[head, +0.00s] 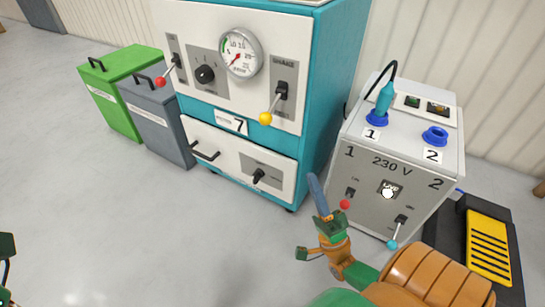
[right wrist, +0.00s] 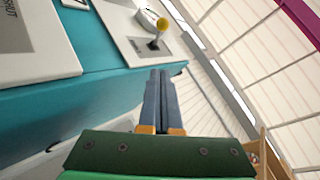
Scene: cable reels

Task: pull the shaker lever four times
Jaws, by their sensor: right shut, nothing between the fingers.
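The shaker lever (head: 267,117) has a yellow ball and sits on the right of the white upper panel of the teal machine (head: 330,70), under a label that seems to read SHAKE. Its ball hangs low and toward the front. In the right wrist view the yellow-ended lever (right wrist: 160,25) is ahead of the fingertips. My right gripper (head: 313,180) is shut and empty, below and right of the lever and apart from it; its closed fingers (right wrist: 160,75) show in the wrist view. A dark green piece of my left arm or gripper (head: 6,252) shows at the left edge, mostly cut off.
A red-ended lever (head: 162,80), a dial knob (head: 205,74) and a gauge (head: 240,53) share the panel. A grey 230 V box (head: 375,165) with two small levers stands close right of my gripper. Green (head: 115,98) and grey bins (head: 150,115) stand left. The front floor is clear.

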